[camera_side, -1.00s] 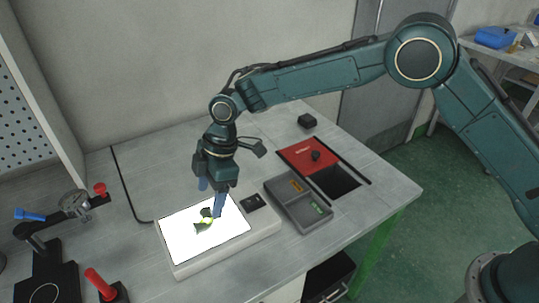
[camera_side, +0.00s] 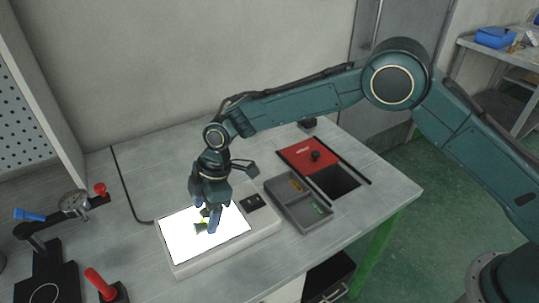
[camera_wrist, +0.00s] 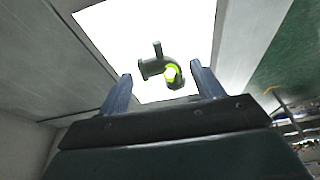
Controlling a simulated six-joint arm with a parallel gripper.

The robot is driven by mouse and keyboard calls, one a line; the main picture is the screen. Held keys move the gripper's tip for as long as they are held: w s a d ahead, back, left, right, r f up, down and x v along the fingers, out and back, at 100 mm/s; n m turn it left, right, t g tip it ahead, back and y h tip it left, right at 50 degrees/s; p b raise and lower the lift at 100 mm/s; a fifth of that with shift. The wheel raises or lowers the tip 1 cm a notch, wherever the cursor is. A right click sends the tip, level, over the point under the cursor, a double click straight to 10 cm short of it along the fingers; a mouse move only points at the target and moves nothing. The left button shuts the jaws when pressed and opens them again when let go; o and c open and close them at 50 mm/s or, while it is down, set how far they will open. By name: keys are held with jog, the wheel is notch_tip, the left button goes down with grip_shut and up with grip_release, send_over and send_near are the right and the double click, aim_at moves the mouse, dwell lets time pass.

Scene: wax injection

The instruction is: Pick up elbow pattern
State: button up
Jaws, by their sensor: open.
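The elbow pattern (camera_wrist: 159,66) is a dark green-grey bent piece with a stem and a bright yellow-green end. It lies on the lit white panel (camera_wrist: 110,32), between and a little beyond my open fingertips in the wrist view. In the side view the elbow pattern (camera_side: 200,227) shows as a small dark and yellow-green patch on the light box (camera_side: 178,232), partly hidden by my gripper. My gripper (camera_side: 209,222) is open and low over the panel, with its blue fingers around the pattern's place. The gripper also shows in the wrist view (camera_wrist: 160,85). I cannot tell whether the fingers touch the pattern.
A grey divided tray (camera_side: 292,205) with an orange and a green piece stands right of the light box. Behind it is a red lid (camera_side: 308,152) with a black knob beside a dark opening. A red-handled tool (camera_side: 100,284) stands at the front left.

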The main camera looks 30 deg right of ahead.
aim_at(207, 215)
jog(key=c, duration=1)
jog(key=shift+c, duration=0.2)
notch_tip(207, 215, up, 18)
jog(key=shift+r, duration=0.5)
jog(key=shift+c, duration=0.5)
jog(key=shift+r, duration=0.25)
grip_shut()
jog(key=shift+r, duration=0.25)
